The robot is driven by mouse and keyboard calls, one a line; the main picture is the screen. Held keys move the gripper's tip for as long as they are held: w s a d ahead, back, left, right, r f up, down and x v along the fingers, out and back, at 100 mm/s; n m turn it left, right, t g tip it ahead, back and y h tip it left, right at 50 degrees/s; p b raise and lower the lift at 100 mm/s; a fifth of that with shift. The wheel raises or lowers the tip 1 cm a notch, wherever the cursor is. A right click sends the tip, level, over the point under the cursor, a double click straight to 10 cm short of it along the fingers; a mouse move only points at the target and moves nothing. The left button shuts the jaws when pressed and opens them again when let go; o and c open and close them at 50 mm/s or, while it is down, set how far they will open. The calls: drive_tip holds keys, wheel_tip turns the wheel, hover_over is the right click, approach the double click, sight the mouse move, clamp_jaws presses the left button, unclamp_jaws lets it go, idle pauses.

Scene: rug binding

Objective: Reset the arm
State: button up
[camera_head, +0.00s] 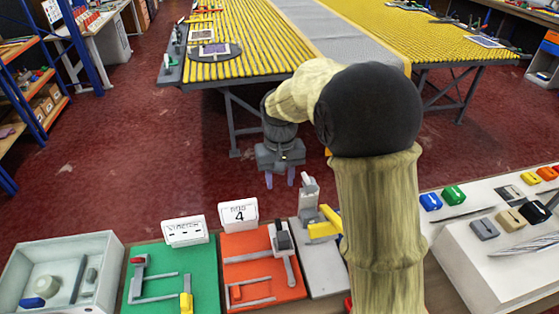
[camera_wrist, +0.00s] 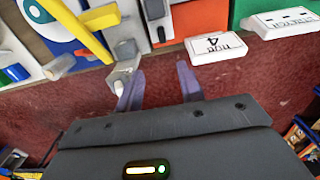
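My gripper (camera_head: 281,180) hangs from my arm in the head view, pointing down over the red floor just beyond the far edge of the near bench. Its two purple-grey fingers stand apart with nothing between them. The wrist view also shows my gripper (camera_wrist: 159,90) with the fingers spread and only red floor between them. A small white "4" sign (camera_head: 238,214) stands on the bench below and to the left of the gripper; it also shows in the wrist view (camera_wrist: 215,47). My arm hides part of the bench.
The near bench holds a grey tray (camera_head: 20,285), a green board (camera_head: 205,275), an orange board (camera_head: 262,240) and a yellow-handled clamp (camera_head: 325,228). Coloured pieces lie on a white surface (camera_head: 470,255) at right. A yellow ribbed table (camera_head: 270,50) stands beyond. Red floor (camera_head: 150,150) is open between.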

drive_tip(key=s+d+f+m+t, duration=0.2)
drive_tip(key=s+d+f, duration=0.1)
drive_tip(key=s+d, duration=1.1)
drive_tip(key=shift+s+d+f+t, duration=0.2)
drive_tip(key=shift+s+t, duration=0.1)
drive_tip(key=shift+s, duration=0.85)
